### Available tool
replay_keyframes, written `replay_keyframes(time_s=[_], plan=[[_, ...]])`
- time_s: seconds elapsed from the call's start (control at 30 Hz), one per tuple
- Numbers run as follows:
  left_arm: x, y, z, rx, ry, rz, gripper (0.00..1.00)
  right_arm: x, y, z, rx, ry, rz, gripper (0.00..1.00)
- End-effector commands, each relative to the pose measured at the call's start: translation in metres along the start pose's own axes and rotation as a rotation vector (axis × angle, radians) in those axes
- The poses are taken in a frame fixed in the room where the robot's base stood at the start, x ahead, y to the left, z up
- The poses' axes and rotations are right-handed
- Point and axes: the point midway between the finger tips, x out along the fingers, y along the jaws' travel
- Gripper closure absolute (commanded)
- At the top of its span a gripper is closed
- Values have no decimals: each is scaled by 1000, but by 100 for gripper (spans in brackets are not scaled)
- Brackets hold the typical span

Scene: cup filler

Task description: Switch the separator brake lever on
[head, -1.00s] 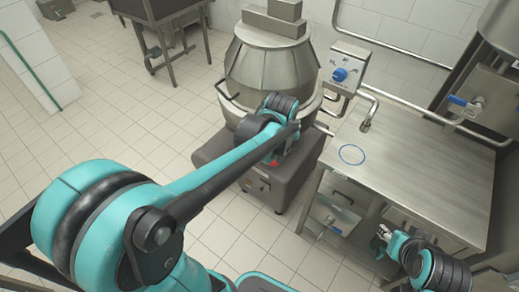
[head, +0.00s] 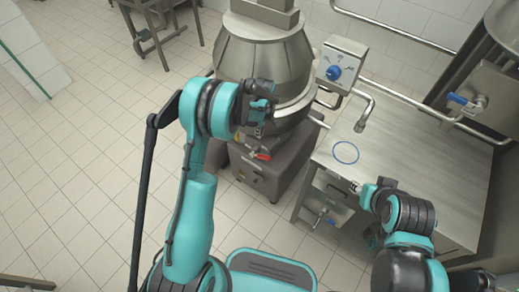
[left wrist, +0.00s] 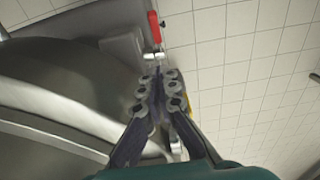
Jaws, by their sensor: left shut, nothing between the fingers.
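The separator (head: 262,60) is a big rounded metal drum on a grey base (head: 280,165). A small lever with a red handle (head: 260,154) sits on top of the base's front; I take it as the brake lever. It also shows in the left wrist view as a red bar (left wrist: 154,24) on a metal shank, beyond my fingertips. My left gripper (head: 260,130) is just above the lever in the head view, pointing down, shut and empty. Its closed fingers (left wrist: 160,82) fill the middle of the left wrist view, apart from the lever. My right gripper (head: 356,186) is by the counter's front edge; its fingers are too small to read.
A metal counter (head: 430,160) with a blue ring mark (head: 346,152) stands at the right. Above it are a control box with a blue knob (head: 334,72) and a tap (head: 365,113). Tiled floor (head: 90,150) at the left is free.

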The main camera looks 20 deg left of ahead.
Motion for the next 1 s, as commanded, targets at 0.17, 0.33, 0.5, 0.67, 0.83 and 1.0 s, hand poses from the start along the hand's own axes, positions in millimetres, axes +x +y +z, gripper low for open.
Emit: replay_keyframes(time_s=[0.17,0.33,0.5,0.67,0.83,1.0], plan=[[0,0,0,1,0,1,100,0,0,0,0,0,0,60],[5,0,0,1,0,1,100,2,0,2,0,0,0,60],[30,0,0,1,0,1,100,11,0,8,0,0,0,60],[66,0,0,1,0,2,100,22,0,16,0,0,0,60],[102,0,0,1,0,2,100,34,0,24,0,0,0,60],[123,0,14,4,0,2,100,43,0,31,0,0,0,60]])
